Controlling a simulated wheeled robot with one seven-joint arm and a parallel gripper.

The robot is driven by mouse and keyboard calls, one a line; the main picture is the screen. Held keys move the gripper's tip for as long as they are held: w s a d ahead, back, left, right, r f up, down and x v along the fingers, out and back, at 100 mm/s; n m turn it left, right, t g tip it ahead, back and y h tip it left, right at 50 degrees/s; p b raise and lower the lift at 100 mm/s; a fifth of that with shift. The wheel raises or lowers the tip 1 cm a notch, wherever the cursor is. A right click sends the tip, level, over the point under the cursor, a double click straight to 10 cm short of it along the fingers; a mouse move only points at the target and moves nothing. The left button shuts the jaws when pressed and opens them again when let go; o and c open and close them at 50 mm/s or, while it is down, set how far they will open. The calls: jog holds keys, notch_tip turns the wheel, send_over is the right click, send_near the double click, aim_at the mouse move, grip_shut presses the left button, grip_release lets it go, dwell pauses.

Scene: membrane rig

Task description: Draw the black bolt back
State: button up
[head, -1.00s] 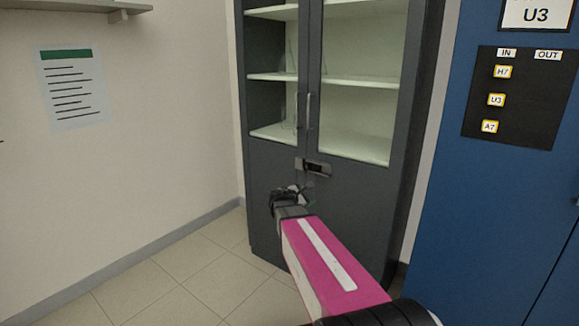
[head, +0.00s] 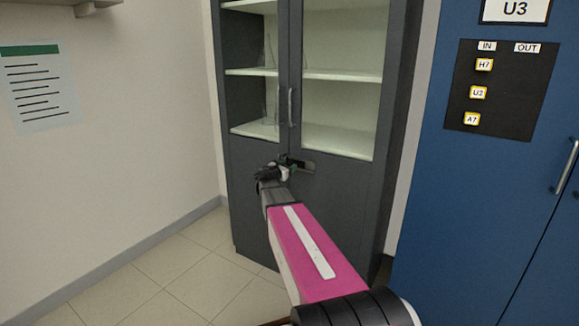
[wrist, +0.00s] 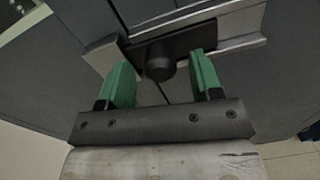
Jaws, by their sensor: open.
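The black bolt (wrist: 160,62) shows in the wrist view as a dark bar with a round knob, set in a pale metal bracket across the seam of the cabinet doors. In the head view the bolt's metal plate (head: 305,167) shows partly, with my gripper in front of it. My gripper (wrist: 162,82) has two green fingers, apart, one on each side of the knob. The knob lies at the level of the fingertips. Whether either finger touches it I cannot tell. In the head view my gripper (head: 284,168) is small and partly hidden by its own wrist.
The dark grey cabinet (head: 345,215) has glass upper doors with vertical handles (head: 291,107) just above the bolt. A blue cabinet (head: 440,190) stands to the right, with a black tag board (head: 500,100). Tiled floor (head: 185,265) is clear at the left.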

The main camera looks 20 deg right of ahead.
aim_at(303, 164)
jog(key=shift+x, duration=0.95)
grip_shut()
jog(key=shift+s+d, duration=0.75)
jog(key=shift+s, duration=0.25)
jog(key=shift+s+d, duration=0.75)
jog(key=shift+s, duration=0.25)
grip_release()
